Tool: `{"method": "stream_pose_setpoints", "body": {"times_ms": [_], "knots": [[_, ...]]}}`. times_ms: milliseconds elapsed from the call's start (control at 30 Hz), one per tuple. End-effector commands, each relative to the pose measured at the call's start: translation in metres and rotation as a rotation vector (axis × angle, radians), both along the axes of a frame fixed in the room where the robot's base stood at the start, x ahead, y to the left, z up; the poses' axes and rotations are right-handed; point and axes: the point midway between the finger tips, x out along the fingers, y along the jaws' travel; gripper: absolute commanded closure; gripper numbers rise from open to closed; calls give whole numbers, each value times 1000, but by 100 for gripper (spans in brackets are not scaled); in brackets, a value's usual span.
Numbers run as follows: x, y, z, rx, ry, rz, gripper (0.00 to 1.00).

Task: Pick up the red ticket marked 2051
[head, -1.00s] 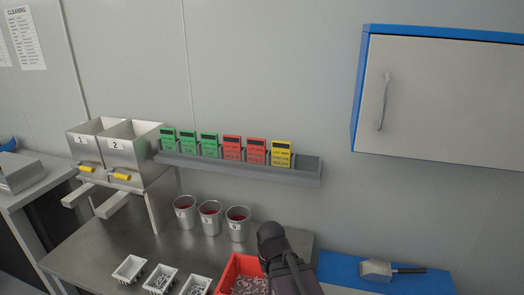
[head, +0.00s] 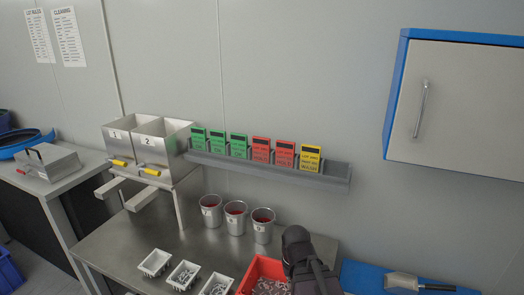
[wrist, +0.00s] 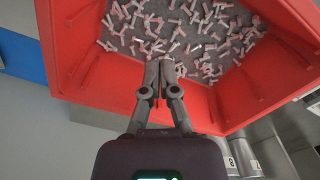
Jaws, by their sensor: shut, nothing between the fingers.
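Two red tickets stand side by side in the grey wall rack (head: 335,179), the left red ticket (head: 261,150) and the right red ticket (head: 284,155). Their numbers are too small to read, so I cannot tell which is 2051. Green tickets (head: 218,144) stand to their left and a yellow ticket (head: 309,158) to their right. My gripper (wrist: 164,65) is shut and empty above the red bin (wrist: 85,85) in the wrist view. In the head view my arm hides part of that bin, and the fingertips do not show clearly.
Three metal cups (head: 235,217) stand on the steel table (head: 130,237) below the rack. White trays (head: 155,263) of parts sit at the front. Hoppers (head: 150,145) stand at left. A blue board (head: 365,277) with a scoop (head: 402,281) lies at right, below a wall cabinet (head: 455,105).

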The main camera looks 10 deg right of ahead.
Motion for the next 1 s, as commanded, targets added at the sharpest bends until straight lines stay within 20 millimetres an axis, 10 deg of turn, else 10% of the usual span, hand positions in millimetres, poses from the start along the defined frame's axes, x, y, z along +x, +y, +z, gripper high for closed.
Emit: {"method": "stream_pose_setpoints", "body": {"times_ms": [467, 1000], "knots": [[0, 0, 11, 0, 0, 0, 100], [0, -1, 100, 0, 0, -1, 100]]}}
